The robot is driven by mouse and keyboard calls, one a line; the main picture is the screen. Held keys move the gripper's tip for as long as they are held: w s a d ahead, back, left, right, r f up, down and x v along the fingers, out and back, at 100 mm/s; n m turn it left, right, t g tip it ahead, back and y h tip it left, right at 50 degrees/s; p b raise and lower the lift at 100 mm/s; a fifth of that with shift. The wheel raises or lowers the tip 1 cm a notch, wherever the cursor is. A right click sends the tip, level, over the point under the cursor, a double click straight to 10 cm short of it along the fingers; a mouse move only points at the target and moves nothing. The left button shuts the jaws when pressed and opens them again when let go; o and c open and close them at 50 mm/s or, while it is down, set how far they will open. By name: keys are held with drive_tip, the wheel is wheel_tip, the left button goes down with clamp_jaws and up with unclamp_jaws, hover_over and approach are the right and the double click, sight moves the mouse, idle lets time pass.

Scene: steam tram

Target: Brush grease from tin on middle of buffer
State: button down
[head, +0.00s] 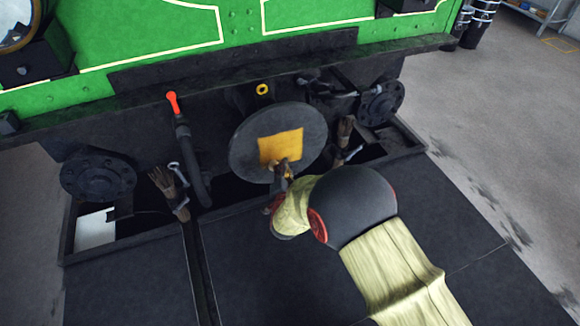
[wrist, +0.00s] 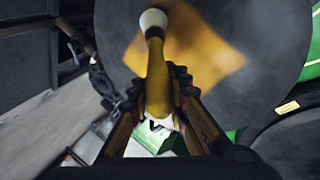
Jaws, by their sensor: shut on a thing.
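The buffer (head: 245,145) is a round dark grey disc in front of the green tram, at the middle of the head view. A square yellow patch (head: 280,145) covers its middle, and it also shows in the wrist view (wrist: 205,65). My gripper (wrist: 156,88) is shut on a brush (wrist: 157,65) with a yellow shaft and a pale rounded end. That end lies over the disc near the patch; I cannot tell whether it touches. In the head view, my gripper (head: 284,172) is at the patch's lower edge. I see no grease tin.
A dark beam (head: 215,65) runs above the buffer. Round flanged fittings (head: 98,176) stand farther out.

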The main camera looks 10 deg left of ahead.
drive_tip(key=s+a, duration=0.1)
drive_tip(key=a, duration=0.1)
drive_tip(key=s+a, duration=0.1)
drive_tip(key=a, duration=0.1)
drive_tip(key=shift+s, duration=0.3)
idle(0.4)
drive_tip(key=shift+s+d+p, duration=0.15)
drive_tip(key=shift+s+d, duration=0.35)
drive_tip(key=shift+s, duration=0.35)
drive_tip(key=shift+s+d+p, duration=0.15)
drive_tip(key=shift+s+d, duration=0.4)
drive_tip(key=shift+s, duration=0.3)
drive_tip(key=shift+s+d+p, duration=0.15)
drive_tip(key=shift+s+d, duration=0.35)
drive_tip(key=shift+s, duration=0.35)
drive_tip(key=shift+s, duration=0.1)
drive_tip(key=shift+s+d, duration=0.4)
drive_tip(key=shift+s, duration=0.2)
drive_tip(key=shift+s+d, duration=0.4)
drive_tip(key=shift+s, duration=0.2)
drive_tip(key=w+a, duration=0.4)
drive_tip(key=w, duration=0.3)
drive_tip(key=shift+a+b, duration=0.15)
drive_tip(key=shift+b, duration=0.3)
